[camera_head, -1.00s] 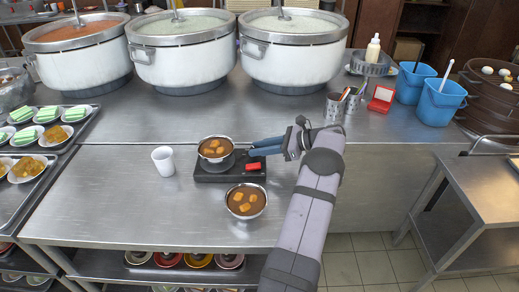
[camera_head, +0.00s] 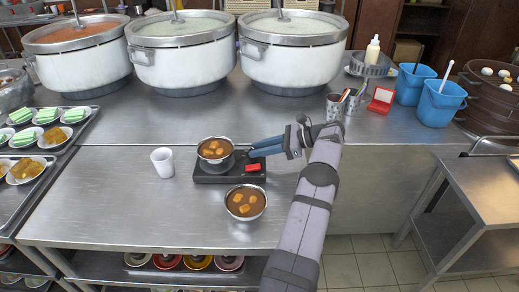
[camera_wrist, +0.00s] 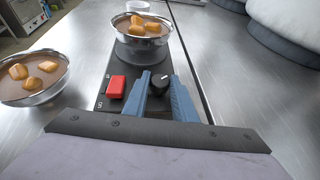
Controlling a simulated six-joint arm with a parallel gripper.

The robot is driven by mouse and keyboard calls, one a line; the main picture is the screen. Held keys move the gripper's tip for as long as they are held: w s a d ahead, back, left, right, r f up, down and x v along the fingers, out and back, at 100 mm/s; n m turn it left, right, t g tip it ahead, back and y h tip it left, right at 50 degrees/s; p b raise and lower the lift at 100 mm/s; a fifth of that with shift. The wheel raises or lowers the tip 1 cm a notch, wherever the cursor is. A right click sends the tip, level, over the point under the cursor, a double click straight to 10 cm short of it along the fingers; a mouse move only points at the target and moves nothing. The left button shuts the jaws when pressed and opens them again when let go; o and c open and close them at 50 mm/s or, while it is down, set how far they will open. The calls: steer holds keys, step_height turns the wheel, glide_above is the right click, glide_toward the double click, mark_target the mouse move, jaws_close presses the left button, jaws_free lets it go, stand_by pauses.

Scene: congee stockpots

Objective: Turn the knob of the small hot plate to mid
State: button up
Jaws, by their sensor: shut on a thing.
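The small hot plate (camera_head: 205,180) is a black slab on the steel counter, and it also shows in the wrist view (camera_wrist: 122,88). Its round black knob (camera_wrist: 159,83) has a pale mark on top. My gripper's blue fingers (camera_head: 252,150) reach in from the right, low over the plate's right end. In the wrist view the fingers (camera_wrist: 163,90) stand on either side of the knob and are shut on it. The knob is hidden behind the fingers in the head view. A red switch (camera_wrist: 116,87) sits beside the knob. The dial setting is too small to read.
A metal bowl of brown stew (camera_head: 215,149) stands on the hot plate. A second bowl (camera_head: 246,202) stands close in front of it. A white cup (camera_head: 162,162) is to the left. Large stockpots (camera_head: 292,50) stand behind. The counter right of the plate is mostly clear.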

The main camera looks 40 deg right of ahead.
steer(key=o, duration=1)
steer(key=shift+o, duration=0.2)
step_height(320, 180, up, 10)
